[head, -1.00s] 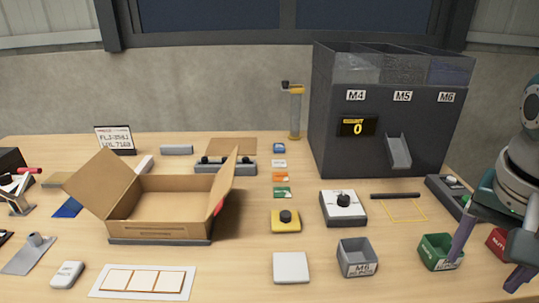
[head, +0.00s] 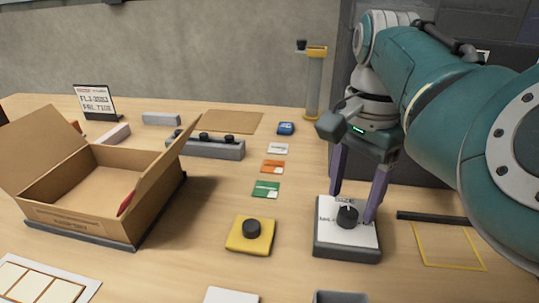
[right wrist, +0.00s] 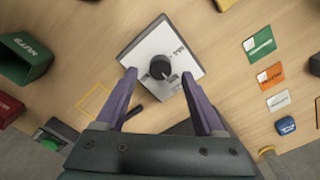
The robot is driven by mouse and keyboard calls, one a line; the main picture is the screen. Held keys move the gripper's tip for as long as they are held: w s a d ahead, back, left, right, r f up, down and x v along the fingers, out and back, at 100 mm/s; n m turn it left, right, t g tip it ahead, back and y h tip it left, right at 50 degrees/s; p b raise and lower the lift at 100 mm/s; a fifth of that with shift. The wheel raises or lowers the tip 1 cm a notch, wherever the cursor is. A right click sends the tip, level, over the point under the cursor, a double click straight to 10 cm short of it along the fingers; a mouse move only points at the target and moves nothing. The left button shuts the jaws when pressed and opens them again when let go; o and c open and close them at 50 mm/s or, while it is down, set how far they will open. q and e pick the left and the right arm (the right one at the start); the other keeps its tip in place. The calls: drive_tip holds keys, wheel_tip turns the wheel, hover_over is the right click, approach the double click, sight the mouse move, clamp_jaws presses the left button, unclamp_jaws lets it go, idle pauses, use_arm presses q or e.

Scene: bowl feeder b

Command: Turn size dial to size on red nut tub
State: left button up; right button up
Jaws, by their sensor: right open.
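The size dial is a black knob (head: 347,216) on a white-topped grey box (head: 326,238); it also shows in the right wrist view (right wrist: 160,67). My right gripper (head: 353,205) is over the box with its purple fingers apart. In the right wrist view its fingertips (right wrist: 159,75) are open on either side of the knob's near part, without a visible grip. The red tub (right wrist: 9,108) is cut off at the left edge of the right wrist view, and its label cannot be read. My left gripper is out of view.
A yellow box with a black knob (head: 251,231) stands left of the dial. Several small cards, such as the green one (head: 266,189), lie behind it. An open carton (head: 90,215) is at left. A green tub (right wrist: 25,58) shows in the right wrist view.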

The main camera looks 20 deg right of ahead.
sight(348, 217)
drive_tip(key=shift+f+b, duration=0.3)
drive_tip(key=shift+f, duration=1.15)
drive_tip(key=shift+d, duration=0.1)
clamp_jaws()
